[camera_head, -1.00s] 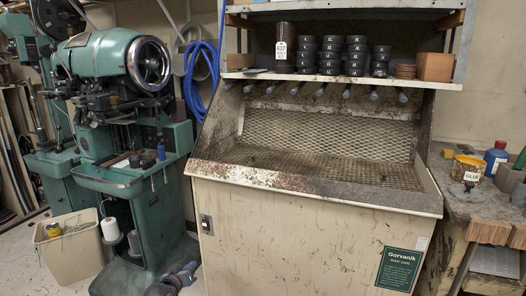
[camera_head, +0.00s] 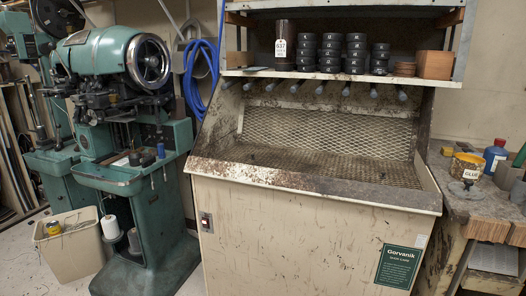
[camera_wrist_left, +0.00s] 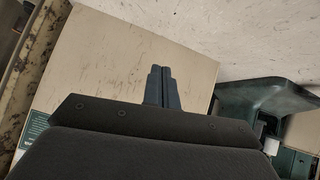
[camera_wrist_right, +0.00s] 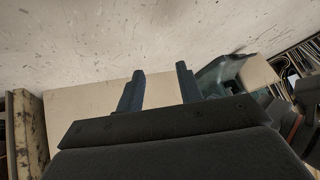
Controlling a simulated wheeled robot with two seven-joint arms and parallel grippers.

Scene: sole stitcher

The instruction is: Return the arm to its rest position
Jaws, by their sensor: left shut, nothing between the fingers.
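My left gripper (camera_wrist_left: 161,86) shows in the left wrist view with its two fingers together and nothing between them. My right gripper (camera_wrist_right: 160,85) shows in the right wrist view with its two fingers apart and empty. Beyond both grippers lie the pale floor and the cream front of the cabinet. Neither gripper shows in the head view.
The green stitching machine (camera_head: 105,60) stands at the left beside a bin (camera_head: 70,245). The cream cabinet (camera_head: 290,235) with a mesh tray fills the middle, under a shelf (camera_head: 340,76) of stacked black tins. A workbench (camera_head: 470,205) with a glue pot (camera_head: 467,167) stands at the right.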

